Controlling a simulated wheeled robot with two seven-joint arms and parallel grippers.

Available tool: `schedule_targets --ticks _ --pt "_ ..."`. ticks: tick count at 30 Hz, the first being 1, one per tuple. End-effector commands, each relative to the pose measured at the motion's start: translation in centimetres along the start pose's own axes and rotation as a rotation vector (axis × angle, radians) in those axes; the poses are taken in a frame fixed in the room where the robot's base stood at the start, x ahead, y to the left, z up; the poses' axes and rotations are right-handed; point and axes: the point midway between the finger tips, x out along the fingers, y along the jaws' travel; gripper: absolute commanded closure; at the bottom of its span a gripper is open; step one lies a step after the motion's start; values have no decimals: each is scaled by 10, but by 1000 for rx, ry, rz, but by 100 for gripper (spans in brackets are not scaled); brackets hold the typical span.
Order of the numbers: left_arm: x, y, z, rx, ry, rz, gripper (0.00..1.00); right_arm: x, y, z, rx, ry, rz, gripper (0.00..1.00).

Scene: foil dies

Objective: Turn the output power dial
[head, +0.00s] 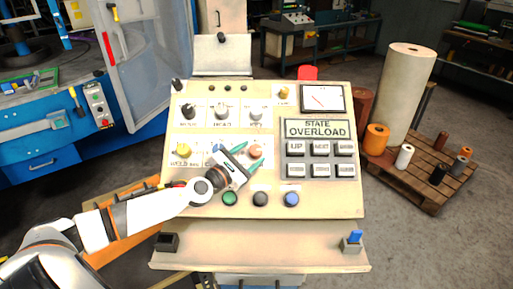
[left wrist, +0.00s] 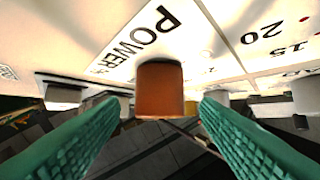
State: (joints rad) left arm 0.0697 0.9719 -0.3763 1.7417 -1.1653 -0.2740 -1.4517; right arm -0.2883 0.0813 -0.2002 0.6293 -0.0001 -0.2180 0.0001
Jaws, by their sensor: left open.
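The output power dial is a copper-orange knob (head: 256,151) on the sloped cream control panel (head: 225,185), in the right of its lower row of knobs. In the left wrist view the orange knob (left wrist: 160,88) fills the middle, beside a label reading POWER. My left gripper (head: 246,158) is open at the knob, its green fingers pointing toward it. In the left wrist view one finger lies to each side of the knob, with a gap visible on both sides. Part of the neighbouring label is hidden behind the gripper. My right gripper is not seen.
A yellow knob (head: 183,151) is left in the same row. Green (head: 230,198), black (head: 260,199) and blue (head: 291,199) buttons sit below. Grey keys (head: 320,148) and a STATE OVERLOAD display (head: 318,129) are right, under a meter (head: 322,98). A red button (head: 307,73) tops the panel.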

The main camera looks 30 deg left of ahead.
Motion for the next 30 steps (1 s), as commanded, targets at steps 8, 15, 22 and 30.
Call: schedule_targets --ticks 8,15,22,30 --pt "30 0 0 -1 0 0 43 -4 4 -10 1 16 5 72" --pt "34 0 0 -1 0 0 43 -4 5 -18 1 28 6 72" --pt "33 0 0 -1 0 0 63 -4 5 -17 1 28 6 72" --pt "33 0 0 -3 0 -2 88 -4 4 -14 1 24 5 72"
